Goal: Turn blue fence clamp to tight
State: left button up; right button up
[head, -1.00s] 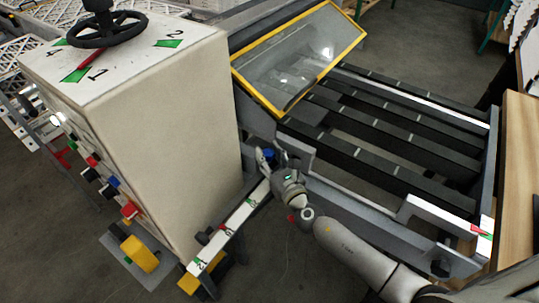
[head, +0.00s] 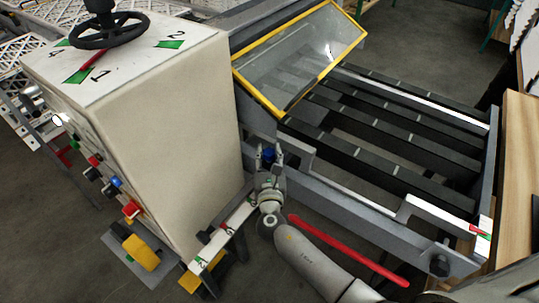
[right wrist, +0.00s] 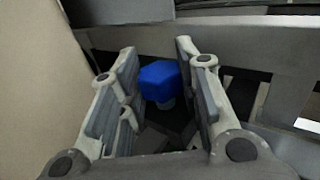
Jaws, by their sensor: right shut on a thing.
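The blue fence clamp (head: 268,155) is a small blue knob at the near edge of the machine, beside the big cream cabinet. In the right wrist view the blue clamp (right wrist: 160,82) stands between the two fingers, its top and near side visible. My right gripper (head: 268,164) reaches it from the front and is shut on it, with a finger on each side. The fingers also show in the right wrist view (right wrist: 157,75). Whether the clamp is tight or loose cannot be told. My left gripper is not in view.
The cream cabinet (head: 150,110) stands close on the left of the gripper. A yellow-framed clear guard (head: 300,60) is above and behind. A white scale rail (head: 240,215) runs toward the front. A red bar (head: 350,252) lies beside my right arm.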

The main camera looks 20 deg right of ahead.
jog(key=shift+a+f+m+g+h+b, duration=0.1)
jog(key=shift+m+g+h+b, duration=0.65)
jog(key=shift+m+h, duration=0.75)
jog(key=shift+h, duration=0.5)
jog(key=o, duration=0.8)
jog(key=shift+c, duration=0.2)
jog(key=v, duration=1.2)
